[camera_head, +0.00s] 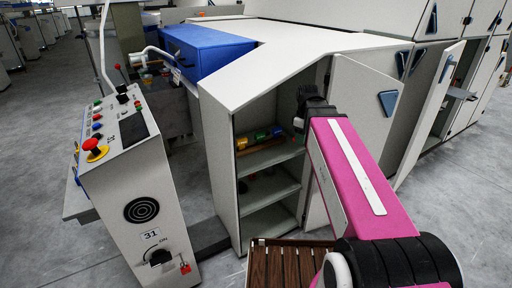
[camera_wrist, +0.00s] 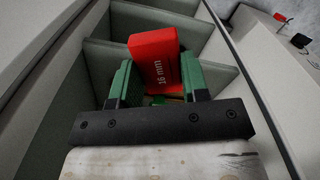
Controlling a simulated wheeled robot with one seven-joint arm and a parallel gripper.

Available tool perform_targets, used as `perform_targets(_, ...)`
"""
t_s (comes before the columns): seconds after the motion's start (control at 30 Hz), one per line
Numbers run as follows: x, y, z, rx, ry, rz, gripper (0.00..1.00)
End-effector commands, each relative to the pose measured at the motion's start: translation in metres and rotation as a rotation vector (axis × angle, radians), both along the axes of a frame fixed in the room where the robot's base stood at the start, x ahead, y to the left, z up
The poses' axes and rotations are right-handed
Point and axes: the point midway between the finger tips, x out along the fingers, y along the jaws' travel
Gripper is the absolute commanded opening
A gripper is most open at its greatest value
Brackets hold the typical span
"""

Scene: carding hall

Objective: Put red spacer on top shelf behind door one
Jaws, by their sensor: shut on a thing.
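The red spacer (camera_wrist: 155,56), a block marked "16 mm", is between the green fingers of my gripper (camera_wrist: 157,84) in the wrist view. My gripper is shut on it, and pale shelves lie beyond and below. In the head view an open cabinet (camera_head: 222,170) stands in the middle, its door (camera_head: 362,105) swung out to the right with a blue triangular handle. My arm reaches into the upper right of its opening and hides my fingers. The top shelf (camera_head: 270,158) bears yellow, green and blue pieces (camera_head: 261,136) towards the left and back. I cannot read a door number.
A control console (camera_head: 135,180) marked 31, with a red stop button, stands left of the cabinet. A slatted brown platform (camera_head: 285,262) lies in front. Another open door (camera_head: 435,105) stands farther right. Small items lie on the shelf below.

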Motion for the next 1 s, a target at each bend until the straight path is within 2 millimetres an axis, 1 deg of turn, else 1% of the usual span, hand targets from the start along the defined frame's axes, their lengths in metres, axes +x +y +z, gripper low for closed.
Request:
perform_targets(0.03,0.003,0.007,-0.003,0.001,0.001,0.101,0.18)
perform_targets(0.1,0.005,0.015,-0.007,0.000,0.000,0.248,0.18)
perform_targets(0.3,0.010,0.038,-0.020,0.000,0.000,0.661,0.18)
perform_targets(0.4,0.011,0.048,-0.025,0.000,0.000,0.841,0.18)
perform_targets(0.5,0.013,0.056,-0.029,0.000,-0.001,0.984,0.18)
perform_targets(0.63,0.013,0.062,-0.032,0.000,-0.001,1.101,0.18)
perform_targets(0.77,0.016,0.066,-0.035,0.000,-0.001,1.148,0.18)
perform_targets(0.87,0.023,0.071,-0.039,0.000,0.000,1.156,0.18)
perform_targets(1.0,0.040,0.084,-0.052,0.000,0.000,1.155,0.18)
